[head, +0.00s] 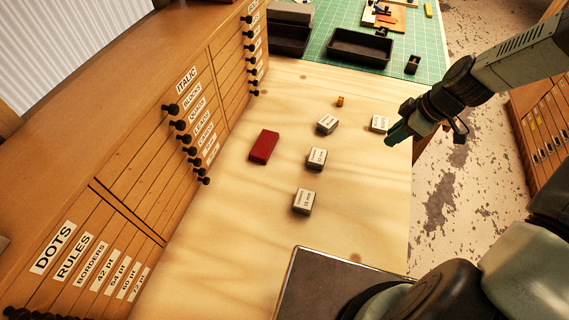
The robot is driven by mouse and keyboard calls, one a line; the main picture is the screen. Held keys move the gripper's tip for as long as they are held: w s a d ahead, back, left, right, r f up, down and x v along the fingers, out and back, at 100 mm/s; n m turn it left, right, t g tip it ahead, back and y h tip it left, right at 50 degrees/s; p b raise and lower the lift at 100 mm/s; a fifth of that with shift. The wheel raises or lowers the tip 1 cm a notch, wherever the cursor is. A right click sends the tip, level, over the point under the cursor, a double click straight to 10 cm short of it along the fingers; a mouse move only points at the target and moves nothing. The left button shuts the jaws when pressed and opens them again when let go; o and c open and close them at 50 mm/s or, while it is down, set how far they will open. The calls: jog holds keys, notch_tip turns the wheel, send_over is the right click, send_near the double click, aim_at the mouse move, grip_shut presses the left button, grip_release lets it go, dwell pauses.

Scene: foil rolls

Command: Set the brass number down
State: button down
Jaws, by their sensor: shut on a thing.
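Small labelled boxes (316,158) are spread over the pale bench top (240,215), one (379,123) close beside my gripper. A red block (263,146) lies left of them. Labelled drawers (120,190) line the left. Black trays (360,47) sit on a green mat (318,20).

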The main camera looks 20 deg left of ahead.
jog(key=s+a+n+g, duration=0.1)
jog(key=s+a+n, duration=0.35)
jog(key=a, duration=0.65)
jog(key=s+a+n+g+h, duration=0.1)
jog(key=s+a+n+g, duration=0.3)
jog(key=a, duration=0.7)
jog(key=s+a+n+t, duration=0.1)
jog(key=s+a+n, duration=0.1)
jog(key=s+a, duration=0.65)
jog(key=shift+n, duration=0.25)
jog(key=a+f, duration=0.1)
jog(key=w+a+f, duration=0.1)
jog(key=f, duration=0.1)
jog(key=w+a+f, duration=0.1)
jog(key=f, duration=0.1)
jog(key=shift+f, duration=2.4)
jog(key=c, duration=1)
grip_release()
jog(key=shift+f, duration=0.15)
jog(key=v, duration=1.2)
jog(key=shift+a+r, duration=0.2)
jog(key=shift+r, duration=0.05)
